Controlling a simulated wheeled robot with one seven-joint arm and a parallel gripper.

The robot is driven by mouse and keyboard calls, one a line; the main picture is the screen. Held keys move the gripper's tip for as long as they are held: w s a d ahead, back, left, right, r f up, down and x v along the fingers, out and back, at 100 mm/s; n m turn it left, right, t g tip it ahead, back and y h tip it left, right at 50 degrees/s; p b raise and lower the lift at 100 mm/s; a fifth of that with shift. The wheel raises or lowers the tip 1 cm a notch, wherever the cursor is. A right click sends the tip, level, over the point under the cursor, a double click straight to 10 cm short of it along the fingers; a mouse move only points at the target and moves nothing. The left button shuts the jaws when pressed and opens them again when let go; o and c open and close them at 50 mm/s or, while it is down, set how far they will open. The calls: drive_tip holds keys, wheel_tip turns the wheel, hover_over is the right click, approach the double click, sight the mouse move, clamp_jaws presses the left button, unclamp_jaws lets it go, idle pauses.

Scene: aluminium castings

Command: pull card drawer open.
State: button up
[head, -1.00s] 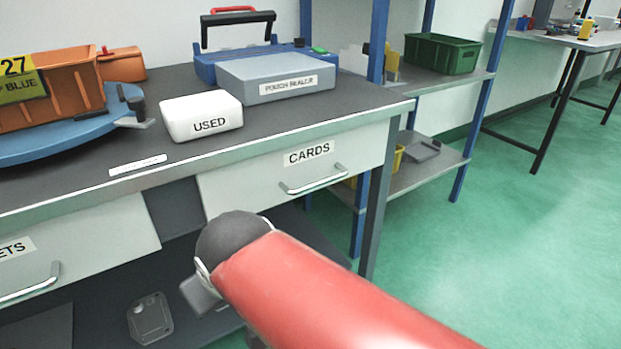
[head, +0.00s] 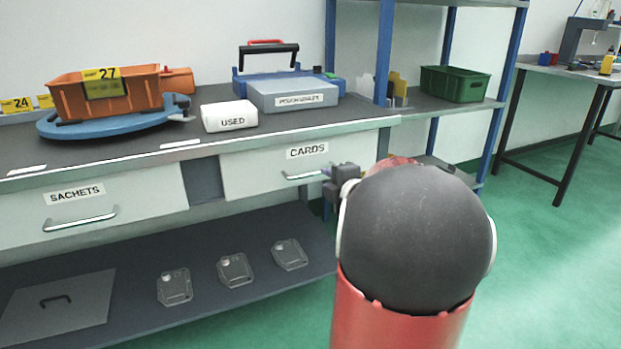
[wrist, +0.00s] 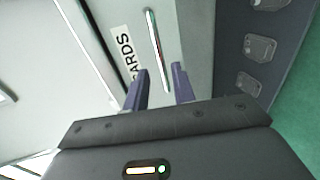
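The card drawer (head: 248,172) is a white front under the bench top, labelled CARDS, and looks closed. Its metal bar handle (head: 302,175) is partly hidden by my arm in the head view. In the wrist view the handle (wrist: 157,50) runs lengthwise ahead of the fingers, beside the CARDS label (wrist: 125,55). My gripper (wrist: 160,82) is open, its two dark fingers apart with nothing between them. The handle's near end lies just beyond the gap between the fingertips. In the head view my gripper (head: 328,181) is mostly hidden behind my arm, by the handle's right end.
The SACHETS drawer (head: 90,208) is at left. On the bench stand an orange bin (head: 130,100), a white USED box (head: 229,117) and a pouch sealer (head: 295,95). Open green floor (head: 560,240) is at right.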

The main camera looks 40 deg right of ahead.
sight(317, 174)
drive_tip(key=x, duration=0.7)
drive_tip(key=shift+w+f, duration=0.1)
drive_tip(key=shift+w, duration=0.25)
clamp_jaws()
